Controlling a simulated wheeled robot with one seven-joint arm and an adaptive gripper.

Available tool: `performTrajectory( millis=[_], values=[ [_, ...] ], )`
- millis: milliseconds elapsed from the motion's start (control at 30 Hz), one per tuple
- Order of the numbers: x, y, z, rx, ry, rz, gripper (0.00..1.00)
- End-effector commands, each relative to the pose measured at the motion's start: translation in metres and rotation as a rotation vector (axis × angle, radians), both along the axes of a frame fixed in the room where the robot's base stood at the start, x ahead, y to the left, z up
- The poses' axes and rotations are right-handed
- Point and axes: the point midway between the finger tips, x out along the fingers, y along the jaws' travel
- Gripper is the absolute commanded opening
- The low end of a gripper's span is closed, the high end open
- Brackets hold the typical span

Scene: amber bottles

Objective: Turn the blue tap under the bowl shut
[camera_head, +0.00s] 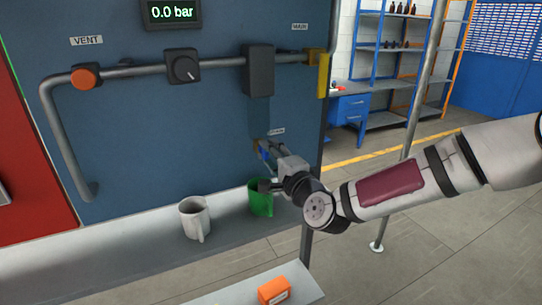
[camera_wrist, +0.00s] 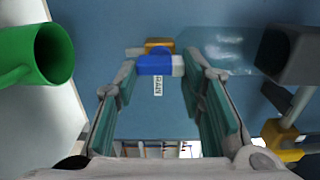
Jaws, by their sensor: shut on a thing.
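The blue tap (camera_wrist: 155,65) has a small blue handle on a brass-coloured body, set against the blue panel. In the head view it (camera_head: 263,153) is partly covered by my gripper. My gripper (camera_wrist: 163,70) has its fingertips on either side of the handle and is shut on it. The clear bowl (camera_head: 259,118) hangs under a dark grey box (camera_head: 258,70), above the tap. In the wrist view the bowl (camera_wrist: 222,48) is a faint see-through shape to the right of the tap. The exact turn of the handle is hard to tell.
A green mug (camera_head: 261,198) stands on the ledge below the tap, close to my gripper. A white mug (camera_head: 195,217) stands to its left. A yellow lever (camera_head: 323,75) is at upper right, beside the MAIN label. The display (camera_head: 172,12) reads 0.0 bar.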

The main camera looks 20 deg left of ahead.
Motion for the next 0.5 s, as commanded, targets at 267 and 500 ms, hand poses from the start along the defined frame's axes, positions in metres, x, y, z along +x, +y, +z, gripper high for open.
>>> performTrajectory(
  millis=[267, 500],
  values=[
    [0.0009, -0.0008, -0.0003, 0.001, 0.001, -0.003, 0.57],
    [0.0004, -0.0003, -0.0003, 0.0, 0.0, -0.001, 0.57]
  ],
)
